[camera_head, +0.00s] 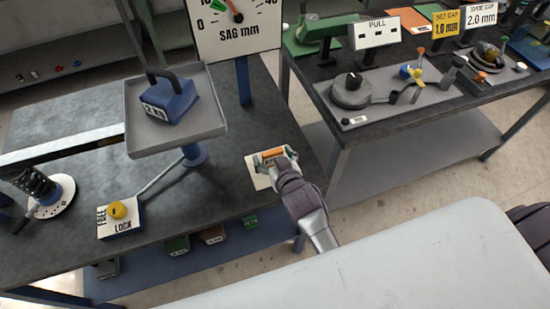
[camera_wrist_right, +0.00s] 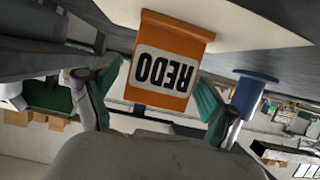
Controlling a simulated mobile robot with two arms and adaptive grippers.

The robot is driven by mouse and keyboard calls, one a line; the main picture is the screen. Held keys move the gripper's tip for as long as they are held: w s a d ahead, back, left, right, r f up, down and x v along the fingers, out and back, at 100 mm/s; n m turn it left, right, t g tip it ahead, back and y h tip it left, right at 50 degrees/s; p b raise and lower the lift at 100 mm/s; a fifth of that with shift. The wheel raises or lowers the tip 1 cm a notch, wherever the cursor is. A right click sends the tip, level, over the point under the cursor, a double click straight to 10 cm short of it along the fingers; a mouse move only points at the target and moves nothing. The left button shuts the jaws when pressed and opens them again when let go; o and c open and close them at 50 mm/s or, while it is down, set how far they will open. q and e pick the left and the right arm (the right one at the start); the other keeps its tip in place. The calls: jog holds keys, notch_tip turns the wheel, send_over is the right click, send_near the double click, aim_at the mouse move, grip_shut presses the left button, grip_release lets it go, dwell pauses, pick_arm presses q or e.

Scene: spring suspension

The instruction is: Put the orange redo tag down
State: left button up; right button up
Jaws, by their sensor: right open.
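The orange redo tag (camera_head: 273,154) is at the right side of the near dark bench, over a white pad (camera_head: 254,182). In the right wrist view the tag (camera_wrist_right: 165,65) shows REDO upside down, and its wider end appears to meet the white surface. My right gripper (camera_head: 270,160) is around the tag with its fingers open. In the right wrist view its green-padded fingers (camera_wrist_right: 155,97) lie on either side of the tag. A gap shows on the left; whether the right finger touches is unclear. My left gripper is out of view.
A grey tray (camera_head: 150,140) with a blue weight (camera_head: 170,103) stands left of the tag. The SAG gauge (camera_head: 235,25) rises behind. A FREE/LOCK box (camera_head: 120,217) and a spring (camera_head: 37,185) are further left. A second bench (camera_head: 375,125) holds devices at right.

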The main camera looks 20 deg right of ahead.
jog(key=v, duration=1.2)
jog(key=shift+b, duration=0.3)
